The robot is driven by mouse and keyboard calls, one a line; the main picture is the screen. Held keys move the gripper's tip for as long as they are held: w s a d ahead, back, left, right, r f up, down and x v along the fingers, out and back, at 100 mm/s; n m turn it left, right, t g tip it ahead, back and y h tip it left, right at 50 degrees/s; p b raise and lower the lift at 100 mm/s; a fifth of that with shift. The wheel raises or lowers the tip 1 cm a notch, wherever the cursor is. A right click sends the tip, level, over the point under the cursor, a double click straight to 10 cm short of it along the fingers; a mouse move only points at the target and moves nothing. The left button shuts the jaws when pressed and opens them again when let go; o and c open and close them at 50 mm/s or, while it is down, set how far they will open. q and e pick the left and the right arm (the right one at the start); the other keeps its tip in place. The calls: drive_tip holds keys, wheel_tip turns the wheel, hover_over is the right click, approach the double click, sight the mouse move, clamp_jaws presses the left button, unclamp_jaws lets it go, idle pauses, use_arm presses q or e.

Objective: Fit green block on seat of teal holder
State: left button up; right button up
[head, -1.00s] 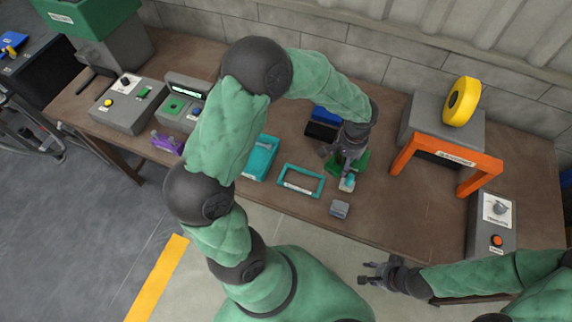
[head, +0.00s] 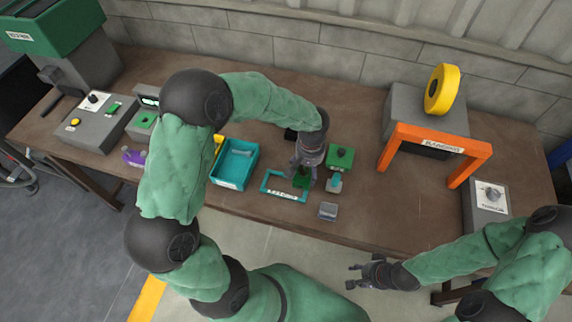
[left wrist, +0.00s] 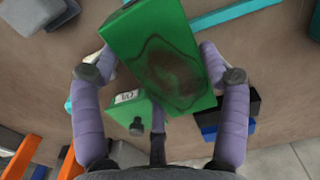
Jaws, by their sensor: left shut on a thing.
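My left gripper (head: 306,172) is shut on a green block, which shows large between its fingers in the left wrist view (left wrist: 160,60). In the head view the green block (head: 302,181) is partly hidden by the fingers. It is at the right end of a labelled teal frame (head: 270,180), which may be the teal holder; I cannot tell if they touch. A teal strip (left wrist: 235,13) shows at the top of the wrist view. My right gripper (head: 353,275) is open and empty in front of the table.
A second green piece with a black knob (head: 341,157) stands right of the left gripper, with a small teal piece (head: 334,184) before it. A grey block (head: 328,212) lies near the front edge. A teal bin (head: 234,166) is left; an orange stand (head: 438,145) is right.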

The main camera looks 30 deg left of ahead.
use_arm(q)
drive_tip(key=n, duration=0.1)
drive_tip(key=a+n, duration=0.1)
drive_tip(key=n, duration=0.1)
drive_tip(key=shift+s+a+r, duration=0.15)
drive_tip(key=shift+s+r, duration=0.2)
drive_tip(key=n, duration=0.1)
drive_tip(key=a+r+n, duration=0.1)
drive_tip(key=n, duration=0.1)
drive_tip(key=s+n+p, duration=0.1)
drive_tip(key=n, duration=0.1)
drive_tip(key=shift+s+a+r, duration=0.1)
drive_tip(key=shift+a+r, duration=0.05)
drive_tip(key=shift+a, duration=0.15)
drive_tip(key=s+a+n, duration=0.1)
drive_tip(key=n, duration=0.4)
drive_tip(key=n+b, duration=0.3)
drive_tip(key=n, duration=0.1)
hover_over(287, 184)
drive_tip(key=shift+a+f, duration=0.15)
drive_tip(key=shift+f, duration=2.1)
drive_tip(key=shift+b, duration=0.3)
drive_tip(key=shift+f+b, duration=1.05)
drive_tip(key=shift+f, duration=0.1)
drive_tip(key=shift+s+f, duration=0.1)
drive_tip(key=shift+f, duration=0.1)
